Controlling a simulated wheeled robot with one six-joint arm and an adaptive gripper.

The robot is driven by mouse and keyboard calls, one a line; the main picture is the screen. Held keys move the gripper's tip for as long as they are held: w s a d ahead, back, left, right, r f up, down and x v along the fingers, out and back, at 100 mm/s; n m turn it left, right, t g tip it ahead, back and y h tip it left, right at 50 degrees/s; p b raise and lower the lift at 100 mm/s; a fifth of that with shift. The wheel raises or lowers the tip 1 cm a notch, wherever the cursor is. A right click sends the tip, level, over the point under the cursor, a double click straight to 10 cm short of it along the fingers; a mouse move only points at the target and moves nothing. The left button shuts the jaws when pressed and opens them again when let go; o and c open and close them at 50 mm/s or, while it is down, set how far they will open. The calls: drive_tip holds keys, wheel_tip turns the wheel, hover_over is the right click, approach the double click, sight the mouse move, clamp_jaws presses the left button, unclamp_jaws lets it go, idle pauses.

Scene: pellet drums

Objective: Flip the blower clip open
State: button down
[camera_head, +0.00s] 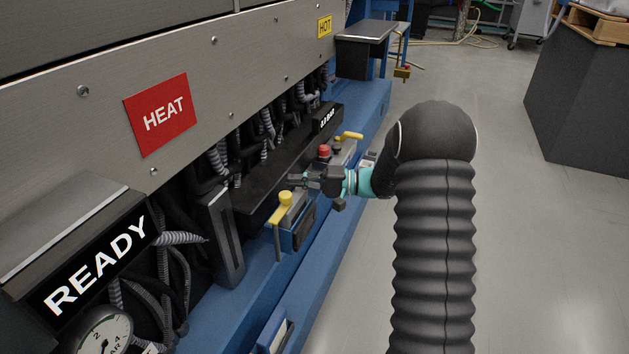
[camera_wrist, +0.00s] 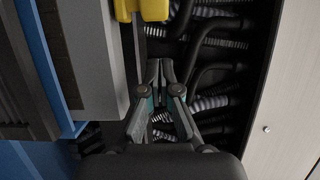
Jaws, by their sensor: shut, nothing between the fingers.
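My gripper (camera_head: 296,181) is shut and empty. It points left, toward the machine, beside the hoses and above the blue ledge. In the wrist view its fingertips (camera_wrist: 161,72) are together in front of dark hoses. A yellow-topped clip or lever (camera_head: 285,198) sits on a blue box just below and left of the gripper, its yellow arm hanging down. A yellow part (camera_wrist: 141,9) shows at the top of the wrist view, apart from the fingertips. A second yellow handle (camera_head: 350,136) lies farther back, near a small black sign (camera_head: 327,118) whose text is too small to read surely.
The machine has a red HEAT sign (camera_head: 163,114), a yellow HOT sign (camera_head: 324,27) and a READY sign (camera_head: 96,266). A red knob (camera_head: 324,151) stands just behind my gripper. Hoses (camera_head: 218,163) crowd the recess.

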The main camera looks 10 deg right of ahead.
sight(280, 207)
drive_tip(key=shift+x, duration=0.95)
drive_tip(key=shift+s+a, duration=0.1)
drive_tip(key=shift+s, duration=0.3)
drive_tip(key=shift+s+d, duration=0.2)
drive_tip(key=shift+s, duration=1.4)
